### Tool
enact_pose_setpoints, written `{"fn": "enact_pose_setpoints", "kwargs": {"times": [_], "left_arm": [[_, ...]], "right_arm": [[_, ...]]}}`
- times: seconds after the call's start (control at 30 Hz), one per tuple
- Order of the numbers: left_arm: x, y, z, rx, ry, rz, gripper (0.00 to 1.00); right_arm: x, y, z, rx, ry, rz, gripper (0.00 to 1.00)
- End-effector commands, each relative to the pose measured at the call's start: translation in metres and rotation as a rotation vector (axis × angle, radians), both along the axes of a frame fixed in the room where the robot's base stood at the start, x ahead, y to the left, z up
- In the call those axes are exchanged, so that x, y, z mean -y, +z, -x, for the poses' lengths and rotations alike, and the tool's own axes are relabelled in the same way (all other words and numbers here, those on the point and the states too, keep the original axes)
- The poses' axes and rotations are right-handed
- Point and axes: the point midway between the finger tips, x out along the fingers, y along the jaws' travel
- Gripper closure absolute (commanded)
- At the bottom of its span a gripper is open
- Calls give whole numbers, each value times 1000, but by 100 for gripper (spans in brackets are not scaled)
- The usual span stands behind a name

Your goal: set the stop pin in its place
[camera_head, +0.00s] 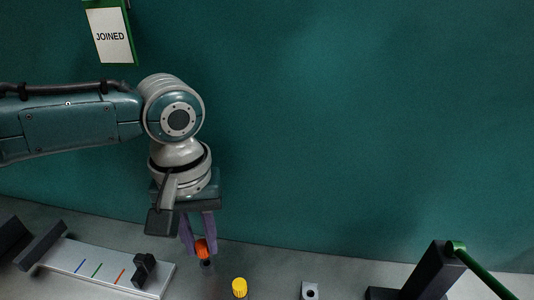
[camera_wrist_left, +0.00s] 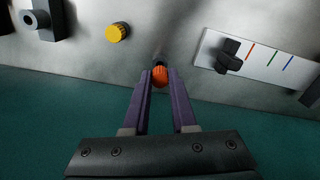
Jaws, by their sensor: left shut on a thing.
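My left gripper (camera_head: 199,243) points down with its purple fingers shut on an orange-headed pin (camera_head: 202,249). In the left wrist view the orange head (camera_wrist_left: 160,77) sits between the fingertips. A short dark piece shows just beyond the head; I cannot tell whether it is the pin's shank or a socket in the surface. A yellow knob (camera_head: 239,287) stands apart, to the right of the held pin; it also shows in the left wrist view (camera_wrist_left: 117,32). My right gripper is not in view.
A pale plate (camera_head: 105,274) with blue, green and red lines and a black slider (camera_head: 143,270) lies left of the gripper. A small holed grey block (camera_head: 310,291) and a black post (camera_head: 432,272) with a green bar (camera_head: 484,274) stand right. A JOINED sign (camera_head: 110,36) hangs above.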

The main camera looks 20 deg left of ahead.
Motion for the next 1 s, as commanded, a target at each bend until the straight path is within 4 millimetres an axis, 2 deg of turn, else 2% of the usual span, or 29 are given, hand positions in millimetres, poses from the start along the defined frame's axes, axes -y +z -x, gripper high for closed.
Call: {"fn": "enact_pose_setpoints", "kwargs": {"times": [1.0], "left_arm": [[0,-28,0,0,0,0,100]], "right_arm": [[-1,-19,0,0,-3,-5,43]]}}
